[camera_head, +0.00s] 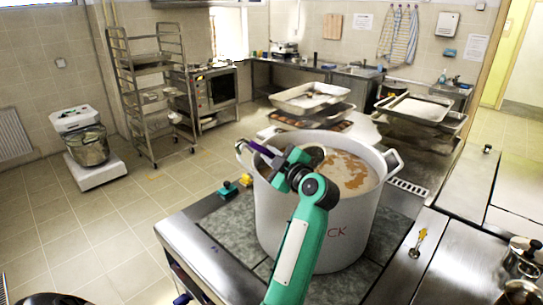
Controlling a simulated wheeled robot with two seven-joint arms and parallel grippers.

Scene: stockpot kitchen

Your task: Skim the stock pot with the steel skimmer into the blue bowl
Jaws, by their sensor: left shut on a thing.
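My left gripper (268,163) is over the pot's left rim, shut on the steel skimmer, whose purple part (260,147) shows beside the jaws. The skimmer's head is hard to make out behind my gripper. My left arm hides part of the pot's front. I cannot make out the blue bowl. My right gripper is not in view.
A teal item (228,190) and a yellow one (247,180) lie left of the pot. Stacked trays (310,98) stand behind it. A small yellow-and-metal item (418,242) lies on the right counter, where the steel is mostly clear. Small pots (524,258) stand at far right.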

